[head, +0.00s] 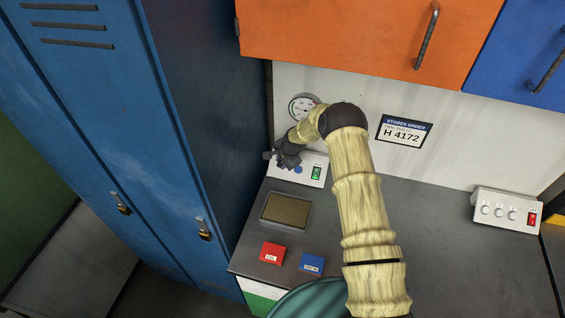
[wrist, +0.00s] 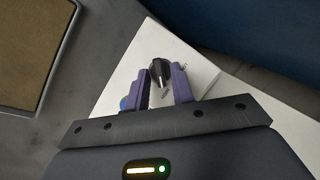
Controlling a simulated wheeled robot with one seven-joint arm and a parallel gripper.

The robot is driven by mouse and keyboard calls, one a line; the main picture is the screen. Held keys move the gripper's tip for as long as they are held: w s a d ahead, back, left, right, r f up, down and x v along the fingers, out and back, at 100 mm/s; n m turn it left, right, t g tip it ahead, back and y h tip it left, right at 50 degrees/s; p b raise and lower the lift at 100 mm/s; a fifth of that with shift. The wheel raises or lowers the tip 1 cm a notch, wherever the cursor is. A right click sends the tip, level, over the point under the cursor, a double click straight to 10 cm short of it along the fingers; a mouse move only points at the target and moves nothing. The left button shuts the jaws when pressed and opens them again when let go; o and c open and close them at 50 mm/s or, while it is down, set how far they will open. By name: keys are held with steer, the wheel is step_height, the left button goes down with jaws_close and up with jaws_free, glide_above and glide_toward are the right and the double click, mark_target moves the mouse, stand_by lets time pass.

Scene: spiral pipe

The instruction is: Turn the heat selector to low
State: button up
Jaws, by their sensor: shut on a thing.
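The heat selector shows in the wrist view as a small black knob (wrist: 160,70) on a white control box (wrist: 117,78). My gripper (wrist: 161,76) is shut on the knob, with one purple finger on each side of it. A pale line shows on the box just below the knob; I cannot read the markings. In the head view my gripper (head: 283,158) is at the left part of the white box (head: 304,177) and hides the knob.
A round gauge (head: 302,106) is on the wall behind. A blue locker (head: 215,110) stands close on the left. A brown-topped tray (head: 286,211), a red block (head: 272,253) and a blue block (head: 311,264) are in front.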

steer(key=shift+f, duration=0.2)
steer(key=n+b, duration=0.1)
steer(key=b, duration=0.1)
steer(key=n+h+b, duration=0.1)
steer(key=b, duration=0.1)
steer(key=shift+w+a+f+n+g, duration=0.1)
steer(key=shift+a+n+g, duration=0.05)
steer(key=shift+n+g, duration=0.2)
steer(key=n+g+b, duration=0.1)
steer(key=n+b, duration=0.1)
steer(key=b, duration=0.1)
steer(key=shift+a+h, duration=0.1)
steer(key=shift+h, duration=0.3)
steer(key=n+h+b, duration=0.1)
steer(key=n, duration=0.1)
steer(key=n+b, duration=0.2)
steer(key=shift+w+a+g+h, duration=0.1)
steer(key=shift+a+g+h, duration=0.1)
steer(key=shift+g+h, duration=0.2)
steer(key=shift+a+n+h+b, duration=0.1)
steer(key=shift+n+h+b, duration=0.65)
steer(key=shift+n, duration=0.6)
jaws_close()
steer(key=o, duration=0.7)
jaws_free()
steer(key=shift+r, duration=0.2)
